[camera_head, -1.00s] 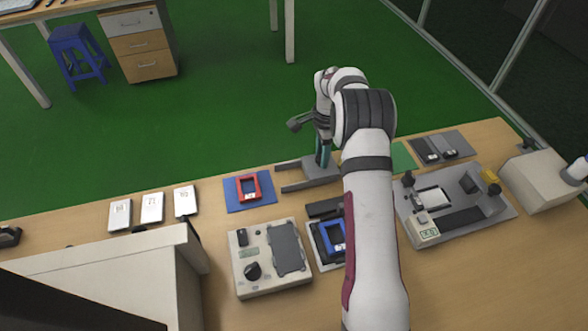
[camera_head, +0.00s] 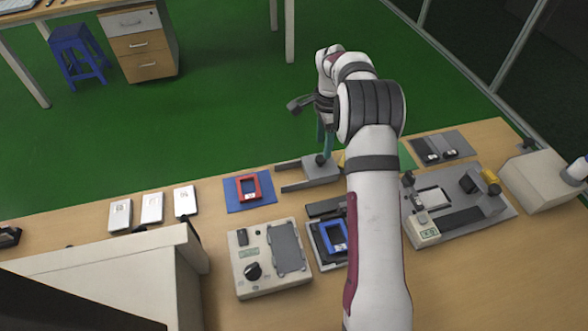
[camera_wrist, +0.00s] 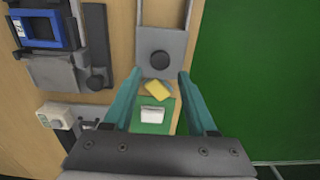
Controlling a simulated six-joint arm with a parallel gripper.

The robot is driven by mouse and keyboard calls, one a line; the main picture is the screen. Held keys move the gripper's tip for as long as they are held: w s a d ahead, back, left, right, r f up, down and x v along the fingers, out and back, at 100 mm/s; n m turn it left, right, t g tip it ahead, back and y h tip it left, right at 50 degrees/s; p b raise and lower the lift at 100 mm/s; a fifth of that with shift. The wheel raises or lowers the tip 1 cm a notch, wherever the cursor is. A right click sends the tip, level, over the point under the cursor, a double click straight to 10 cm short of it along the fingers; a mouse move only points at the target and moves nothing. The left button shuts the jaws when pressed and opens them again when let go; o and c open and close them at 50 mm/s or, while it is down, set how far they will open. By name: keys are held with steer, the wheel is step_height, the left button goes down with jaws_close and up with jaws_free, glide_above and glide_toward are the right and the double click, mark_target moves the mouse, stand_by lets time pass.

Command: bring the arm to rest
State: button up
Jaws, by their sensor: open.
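My gripper (camera_wrist: 157,98) is open in the wrist view, with its two teal fingers spread apart and nothing held between them. In the head view my gripper (camera_head: 325,140) hangs above the far edge of the bench, fingers pointing down near the grey forked fixture (camera_head: 318,170). In the wrist view that fixture's plate with a black knob (camera_wrist: 160,62) lies ahead of the fingertips. Below the gap between the fingers are a yellow block (camera_wrist: 158,89) and a white piece on a green mat (camera_wrist: 150,128).
A red frame sits on a blue mat (camera_head: 232,205). A control box (camera_head: 245,285) and a blue-framed device (camera_head: 332,236) stand nearer. A grey test station (camera_head: 470,218) is right of my arm. White cards (camera_head: 152,208) lie left. The bench's front right is clear.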

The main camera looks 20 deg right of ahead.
steer(key=shift+r, duration=0.15)
steer(key=s+a+r+n+y, duration=0.1)
steer(key=s+a+r+n, duration=0.2)
steer(key=s+a+r, duration=0.35)
steer(key=s+a+r+n, duration=0.4)
steer(key=s+r, duration=0.3)
steer(key=s, duration=0.4)
steer(key=s+a+f+n, duration=0.1)
steer(key=s+a+n, duration=0.1)
steer(key=s, duration=0.7)
steer(key=s+a+f+n, duration=0.1)
steer(key=s+a+n, duration=0.2)
steer(key=s, duration=0.7)
steer(key=shift+s+a+y, duration=0.3)
steer(key=shift+y, duration=0.1)
